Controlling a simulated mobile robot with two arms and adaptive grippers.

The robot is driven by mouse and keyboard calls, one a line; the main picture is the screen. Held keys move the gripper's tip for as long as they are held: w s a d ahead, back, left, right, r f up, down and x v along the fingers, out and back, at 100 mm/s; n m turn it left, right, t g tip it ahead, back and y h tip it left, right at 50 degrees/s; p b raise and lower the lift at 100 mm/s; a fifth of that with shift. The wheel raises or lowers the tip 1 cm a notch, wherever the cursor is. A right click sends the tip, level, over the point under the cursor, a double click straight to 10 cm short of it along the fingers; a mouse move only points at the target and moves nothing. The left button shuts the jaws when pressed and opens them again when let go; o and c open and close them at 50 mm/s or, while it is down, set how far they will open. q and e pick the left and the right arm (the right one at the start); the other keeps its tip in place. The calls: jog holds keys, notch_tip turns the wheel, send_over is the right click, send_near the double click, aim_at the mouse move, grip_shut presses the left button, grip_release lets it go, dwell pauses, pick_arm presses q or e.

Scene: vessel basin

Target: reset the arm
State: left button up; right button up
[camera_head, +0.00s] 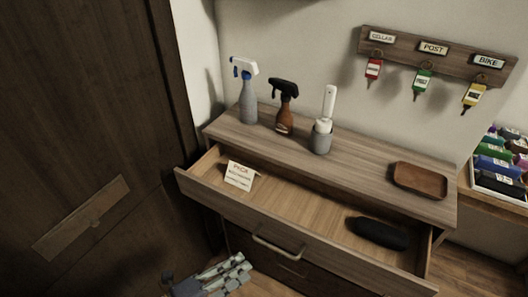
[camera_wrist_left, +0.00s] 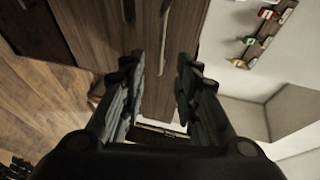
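My left gripper (camera_head: 238,271) shows at the bottom of the head view, low in front of the dresser and to the left of the drawer handle. In the left wrist view its two dark fingers (camera_wrist_left: 160,64) stand apart with nothing held between them. Past them are dark wood panels with pale handles. The rest of my left arm is mostly cut off by the lower edge of the head view.
The dresser's top drawer (camera_head: 300,232) is pulled open, holding a card (camera_head: 240,175) and a dark object (camera_head: 378,233). On top stand two spray bottles (camera_head: 248,98) (camera_head: 284,112), a grey cup (camera_head: 320,140) and a brown tray (camera_head: 420,180). A dark door (camera_head: 80,110) is left.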

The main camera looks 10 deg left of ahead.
pick_arm(q)
jog(key=s+a+f+n+g+y, duration=0.15)
jog(key=a+f+n+y, duration=0.4)
jog(key=f, duration=0.85)
jog(key=s+a+f+n+g+y, duration=0.1)
jog(key=s+a+f+n+y, duration=0.15)
jog(key=a+f+n, duration=0.85)
jog(key=s+d+f+n+g, duration=0.2)
jog(key=s+f, duration=0.5)
jog(key=s, duration=0.1)
jog(key=s+d+f+n+g+y, duration=0.1)
jog(key=s+d+f+n+g, duration=0.1)
jog(key=s+f, duration=0.5)
jog(key=s+d+f+n+g+y, duration=0.1)
jog(key=s+d+f+n+g, duration=0.1)
jog(key=s+f+g, duration=0.2)
jog(key=s+f, duration=0.3)
jog(key=s, duration=0.1)
jog(key=shift+s+f, duration=0.25)
jog(key=shift+s, duration=0.1)
jog(key=shift+d+n+g, duration=0.1)
jog(key=shift+n+g, duration=0.15)
jog(key=shift+d, duration=0.1)
